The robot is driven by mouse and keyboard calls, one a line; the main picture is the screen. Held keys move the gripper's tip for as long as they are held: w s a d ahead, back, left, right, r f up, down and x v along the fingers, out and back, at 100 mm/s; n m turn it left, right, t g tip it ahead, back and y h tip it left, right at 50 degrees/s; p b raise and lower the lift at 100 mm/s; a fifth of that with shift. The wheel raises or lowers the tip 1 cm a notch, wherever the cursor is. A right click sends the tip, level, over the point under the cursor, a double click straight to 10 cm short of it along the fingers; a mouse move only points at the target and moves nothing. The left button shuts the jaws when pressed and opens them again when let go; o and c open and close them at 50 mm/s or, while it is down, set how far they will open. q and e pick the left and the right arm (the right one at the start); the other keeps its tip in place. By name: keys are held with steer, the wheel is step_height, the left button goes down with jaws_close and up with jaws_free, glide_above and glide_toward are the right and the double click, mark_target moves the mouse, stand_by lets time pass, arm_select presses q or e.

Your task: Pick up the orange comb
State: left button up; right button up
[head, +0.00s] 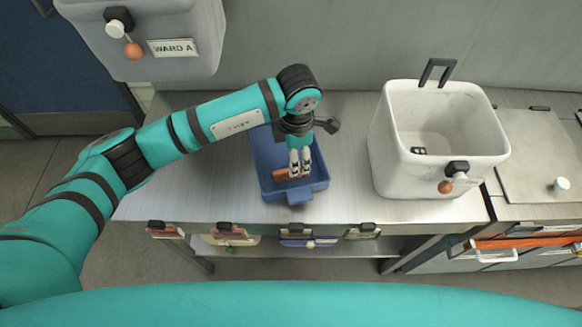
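The orange comb (281,175) lies in the blue tray (319,187) on the metal counter, near the tray's front left part. My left gripper (300,174) points down into the tray, with its pale fingertips at the comb's right part. The fingers look close together, and they hide part of the comb. I cannot tell whether they are closed on it or only beside it. My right gripper is not in view.
A white bin (384,153) with a black handle stands on the counter to the right, holding a small dark item. A grey bin labelled WARD A (140,50) is at the upper left. The metal counter (347,185) is bare between tray and white bin.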

mark_target(284, 172)
arm_select(q)
steer(key=shift+f, duration=0.6)
steer(key=shift+s+a+f+p, duration=0.1)
steer(key=shift+f+p, duration=0.2)
steer(key=shift+p, duration=0.15)
steer(key=f, duration=0.1)
steer(key=f+p, duration=0.2)
steer(key=shift+s+a+f, duration=0.15)
steer(key=shift+a+f, duration=0.15)
steer(key=shift+f, duration=0.5)
steer(key=c, duration=0.9)
